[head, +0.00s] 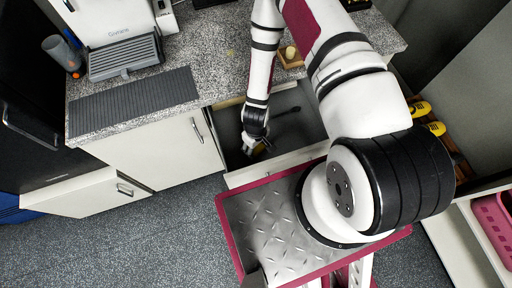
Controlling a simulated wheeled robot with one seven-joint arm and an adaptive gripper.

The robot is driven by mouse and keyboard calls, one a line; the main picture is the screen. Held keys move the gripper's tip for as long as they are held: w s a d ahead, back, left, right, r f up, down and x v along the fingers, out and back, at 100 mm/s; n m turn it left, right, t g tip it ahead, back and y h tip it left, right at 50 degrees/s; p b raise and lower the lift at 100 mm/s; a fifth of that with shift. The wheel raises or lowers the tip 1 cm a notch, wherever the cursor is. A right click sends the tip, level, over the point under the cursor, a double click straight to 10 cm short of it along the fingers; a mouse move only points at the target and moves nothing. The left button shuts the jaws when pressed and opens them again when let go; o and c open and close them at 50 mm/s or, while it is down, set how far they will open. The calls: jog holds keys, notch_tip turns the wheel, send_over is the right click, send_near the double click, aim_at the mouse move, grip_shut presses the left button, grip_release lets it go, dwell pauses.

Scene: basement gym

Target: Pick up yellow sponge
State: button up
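The open drawer (305,152) below the counter has my arm reaching down into it. My gripper (255,149) is inside the drawer, near its left front part. A small yellow patch (263,149), likely the yellow sponge, shows right at the fingers. Most of it is hidden by the gripper. I cannot tell whether the fingers are around it, touching it or only above it.
A dark utensil (288,111) lies farther back in the drawer. The speckled counter (225,60) holds a coffee machine (122,40), a grey tumbler (62,52) and a wooden block (291,60). Yellow-and-black items (420,108) stand at the right. Drawer walls surround my gripper closely.

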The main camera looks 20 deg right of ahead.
jog(key=shift+r, duration=0.1)
jog(key=shift+c, duration=0.3)
notch_tip(320, 180, up, 10)
jog(key=shift+f+b, duration=0.1)
jog(key=shift+b, duration=0.35)
jog(key=shift+c, duration=0.9)
